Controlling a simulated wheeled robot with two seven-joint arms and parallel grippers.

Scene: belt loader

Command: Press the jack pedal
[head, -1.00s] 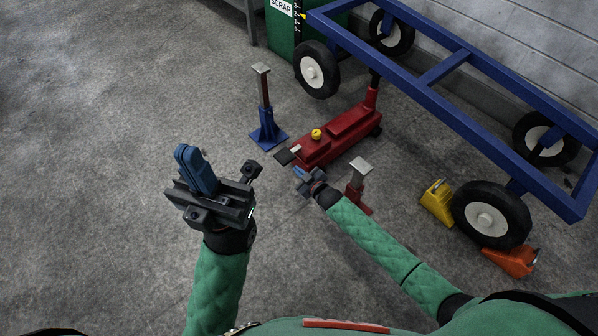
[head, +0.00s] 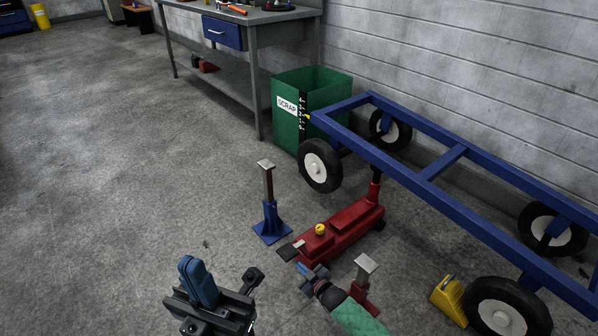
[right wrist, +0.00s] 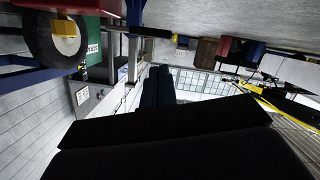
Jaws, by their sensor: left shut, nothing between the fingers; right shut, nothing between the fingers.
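My left gripper (head: 196,280) is shut, empty and well left of the pedal.
A blue jack stand (head: 270,215) stands left of the jack, and a red stand (head: 364,280) is close beside my right gripper. A yellow chock (head: 448,298) sits by the near wheel (head: 505,310). A green scrap bin (head: 310,110) and workbench (head: 240,20) stand behind. Left floor is clear.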

